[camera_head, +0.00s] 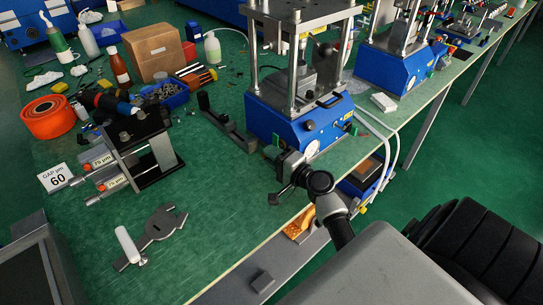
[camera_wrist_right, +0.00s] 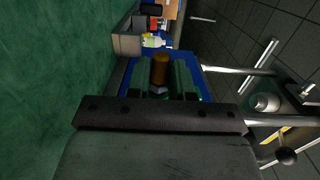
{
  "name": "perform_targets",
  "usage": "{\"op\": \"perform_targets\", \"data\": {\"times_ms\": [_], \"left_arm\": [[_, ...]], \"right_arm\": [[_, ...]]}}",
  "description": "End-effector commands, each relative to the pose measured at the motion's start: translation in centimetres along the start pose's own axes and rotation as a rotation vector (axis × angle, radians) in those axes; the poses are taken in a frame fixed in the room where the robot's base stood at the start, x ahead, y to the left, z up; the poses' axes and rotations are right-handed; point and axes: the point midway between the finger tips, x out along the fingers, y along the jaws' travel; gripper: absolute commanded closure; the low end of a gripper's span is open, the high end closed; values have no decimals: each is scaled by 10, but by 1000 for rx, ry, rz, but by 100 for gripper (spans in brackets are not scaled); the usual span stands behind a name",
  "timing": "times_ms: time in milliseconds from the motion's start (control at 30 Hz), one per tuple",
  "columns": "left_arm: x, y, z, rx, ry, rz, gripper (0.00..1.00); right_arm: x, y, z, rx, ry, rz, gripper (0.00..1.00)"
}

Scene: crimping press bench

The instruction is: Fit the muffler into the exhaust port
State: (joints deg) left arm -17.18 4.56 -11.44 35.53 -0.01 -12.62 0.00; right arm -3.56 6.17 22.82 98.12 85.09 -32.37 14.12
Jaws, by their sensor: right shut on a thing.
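The muffler (camera_wrist_right: 160,70) is a bronze-brown cylinder with a pale hex end, seen in the right wrist view. My right gripper (camera_wrist_right: 160,78) is shut on it, with a finger on each side. In the head view my right gripper (camera_head: 275,160) is close to the blue base of the nearer press (camera_head: 310,129), at the bench's front edge. The muffler cannot be made out there. The blue press body is just beyond the muffler in the wrist view. The exhaust port cannot be made out, so I cannot tell whether they touch. My left gripper is not in view.
A dark lever bar (camera_head: 227,128) lies left of the press. Pale hoses (camera_head: 388,150) run at its right side. A gauge stand (camera_head: 145,150), an orange reel (camera_head: 47,117) and a cardboard box (camera_head: 153,52) stand left.

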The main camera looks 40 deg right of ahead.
Motion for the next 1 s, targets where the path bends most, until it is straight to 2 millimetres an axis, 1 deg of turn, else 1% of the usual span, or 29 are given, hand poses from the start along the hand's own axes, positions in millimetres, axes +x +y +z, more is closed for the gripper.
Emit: {"op": "perform_targets", "data": {"times_ms": [33, 67, 233, 500, 567, 633, 767, 900, 1000], "left_arm": [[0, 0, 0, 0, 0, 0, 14], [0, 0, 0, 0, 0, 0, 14], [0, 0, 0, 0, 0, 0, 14], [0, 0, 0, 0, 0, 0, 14], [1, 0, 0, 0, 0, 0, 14], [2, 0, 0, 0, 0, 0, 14], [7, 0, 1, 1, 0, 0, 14], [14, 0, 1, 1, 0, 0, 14], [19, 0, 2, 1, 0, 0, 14]], "right_arm": [[0, -2, -3, -4, 7, -3, 100], [0, -2, -3, -4, 8, -3, 76], [0, -2, -3, -3, 7, -3, 50], [-1, 0, -2, -2, 5, -1, 49], [-4, 0, -2, -2, 5, 0, 49], [-10, 2, -2, -1, 5, 1, 49], [-33, 2, -1, -4, 5, 3, 49], [-62, 3, -1, -5, 6, 2, 49], [-81, 2, -1, -4, 5, 1, 49]]}}
